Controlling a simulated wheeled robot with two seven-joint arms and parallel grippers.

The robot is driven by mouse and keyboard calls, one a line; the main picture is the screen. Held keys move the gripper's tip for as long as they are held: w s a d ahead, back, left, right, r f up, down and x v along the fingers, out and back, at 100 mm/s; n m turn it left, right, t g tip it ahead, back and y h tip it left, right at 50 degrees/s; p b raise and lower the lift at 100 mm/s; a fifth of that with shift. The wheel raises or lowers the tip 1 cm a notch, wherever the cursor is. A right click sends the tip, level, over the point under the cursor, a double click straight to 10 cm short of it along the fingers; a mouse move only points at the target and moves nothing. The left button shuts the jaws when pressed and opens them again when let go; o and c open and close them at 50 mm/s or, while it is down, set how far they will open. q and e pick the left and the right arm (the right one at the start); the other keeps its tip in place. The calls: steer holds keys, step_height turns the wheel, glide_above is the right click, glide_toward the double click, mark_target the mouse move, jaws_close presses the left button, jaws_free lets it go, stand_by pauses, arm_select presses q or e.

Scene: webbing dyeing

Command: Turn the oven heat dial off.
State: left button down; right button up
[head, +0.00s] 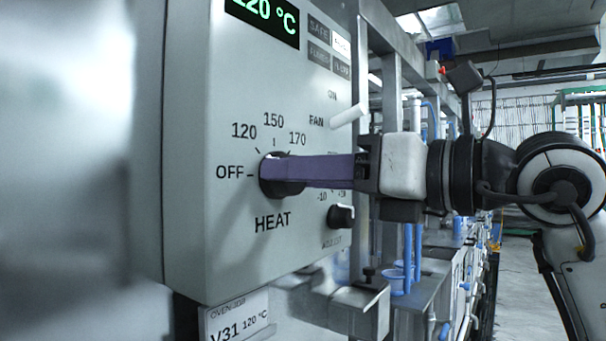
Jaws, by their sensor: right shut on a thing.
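The black HEAT dial (277,188) is on the front of the pale grey oven control panel (225,250). OFF is printed at its left, 120 at its upper left, 150 above and 170 at its upper right. My right gripper (282,168) comes in from the right, its purple fingers shut on the dial. The fingers cover much of the dial, and I cannot tell clearly which mark its pointer faces. My left gripper is not in view.
A white FAN lever (348,116) sits above my right gripper, and a smaller black knob (341,216) sits below it, both close. A label (238,318) reading V31 120 °C hangs under the panel. Metal frames and blue pipes stand behind at the right.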

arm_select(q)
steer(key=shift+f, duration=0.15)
arm_select(e)
steer(key=shift+n, duration=0.3)
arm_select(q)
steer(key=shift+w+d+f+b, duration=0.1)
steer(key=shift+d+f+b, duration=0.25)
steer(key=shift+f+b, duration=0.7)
arm_select(e)
steer(key=shift+n+b, duration=0.3)
steer(key=shift+n, duration=3.7)
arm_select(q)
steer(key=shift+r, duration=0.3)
arm_select(e)
steer(key=shift+s, duration=0.1)
steer(key=o, duration=1)
steer(key=shift+o, duration=0.2)
